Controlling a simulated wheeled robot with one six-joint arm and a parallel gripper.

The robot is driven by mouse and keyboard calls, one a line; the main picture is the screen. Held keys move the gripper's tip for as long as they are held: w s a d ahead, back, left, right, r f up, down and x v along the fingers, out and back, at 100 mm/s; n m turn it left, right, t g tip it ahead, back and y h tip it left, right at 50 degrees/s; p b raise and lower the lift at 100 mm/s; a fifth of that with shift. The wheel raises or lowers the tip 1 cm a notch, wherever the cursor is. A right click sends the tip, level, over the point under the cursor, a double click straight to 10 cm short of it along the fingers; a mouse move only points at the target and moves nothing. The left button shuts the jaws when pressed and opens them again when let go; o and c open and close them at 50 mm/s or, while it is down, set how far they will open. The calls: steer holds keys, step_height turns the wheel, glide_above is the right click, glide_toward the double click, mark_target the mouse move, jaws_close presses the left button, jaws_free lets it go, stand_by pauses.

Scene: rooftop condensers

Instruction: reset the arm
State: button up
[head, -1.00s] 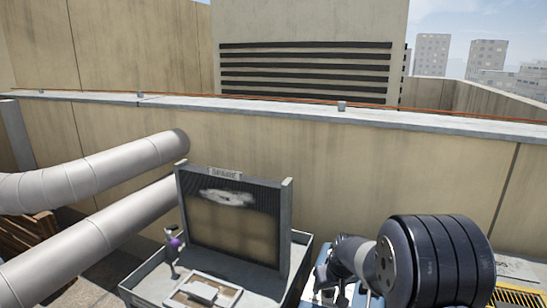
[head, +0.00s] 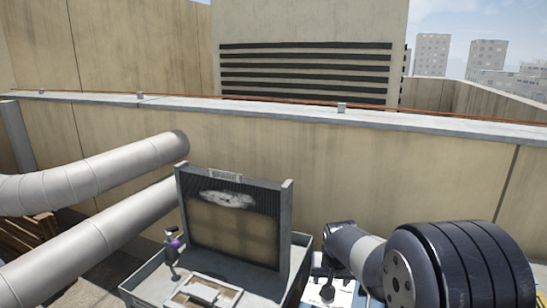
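My arm shows at the lower right of the head view, with a large dark ribbed joint (head: 470,262), a grey link and a smaller dark joint (head: 340,243). It reaches in front of the beige wall, to the right of the grey cart. I cannot make out my gripper or its fingers in this view, so whether it holds anything is hidden.
A grey cart (head: 140,292) carries an upright framed panel marked SPARE (head: 234,222) and a purple-marked tool (head: 173,246). Fat grey ducts (head: 95,170) run at left. A parapet wall (head: 400,170) stands behind. A partly hidden blue-and-white item (head: 342,293) lies below my arm.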

steer(key=shift+v, duration=2.15)
steer(key=shift+a+p, duration=0.1)
steer(key=shift+p, duration=0.2)
